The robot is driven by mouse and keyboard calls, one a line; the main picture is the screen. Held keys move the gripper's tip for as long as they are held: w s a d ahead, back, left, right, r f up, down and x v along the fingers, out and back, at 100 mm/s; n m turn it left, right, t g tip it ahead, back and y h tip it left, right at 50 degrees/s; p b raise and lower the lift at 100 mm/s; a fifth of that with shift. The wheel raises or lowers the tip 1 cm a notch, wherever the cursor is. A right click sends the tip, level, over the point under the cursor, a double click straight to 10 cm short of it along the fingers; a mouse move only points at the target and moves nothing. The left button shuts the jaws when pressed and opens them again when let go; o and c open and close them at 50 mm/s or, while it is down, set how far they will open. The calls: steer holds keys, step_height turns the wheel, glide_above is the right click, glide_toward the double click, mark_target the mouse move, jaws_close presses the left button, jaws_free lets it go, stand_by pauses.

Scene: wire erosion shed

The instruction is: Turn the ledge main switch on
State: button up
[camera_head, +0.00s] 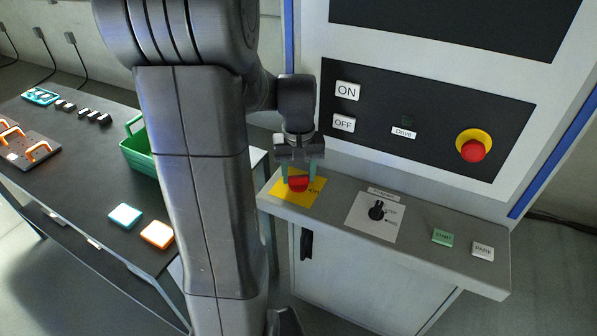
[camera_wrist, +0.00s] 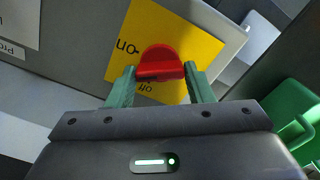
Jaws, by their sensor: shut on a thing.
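The main switch is a red rotary handle (camera_head: 298,184) on a yellow plate (camera_head: 317,187) at the left end of the grey ledge (camera_head: 345,190). In the wrist view the red handle (camera_wrist: 160,64) sits on the yellow plate (camera_wrist: 200,45), with "on" lettering at the left and "off" lettering below it, partly hidden. The bar of the handle lies across the picture there, between the fingers. My gripper (camera_head: 300,176) reaches down over the switch, and its two green fingers (camera_wrist: 160,75) are closed on the red handle from both sides.
A second plate with a black rotary knob (camera_head: 376,210) is right of the switch on the ledge, then START (camera_head: 442,237) and PARK (camera_head: 482,251) buttons. The upright panel has ON/OFF buttons (camera_head: 346,91) and a red emergency stop (camera_head: 473,149). A green crate (camera_head: 138,152) stands on the left table.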

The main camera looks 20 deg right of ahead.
mark_target(298, 176)
steer(key=m, duration=0.6)
steer(key=shift+r, duration=0.1)
steer(key=shift+o, duration=0.2)
steer(key=shift+m, duration=0.3)
steer(key=shift+c, duration=0.2)
steer(key=o, duration=1)
step_height(298, 176, up, 14)
steer(key=shift+f, duration=0.25)
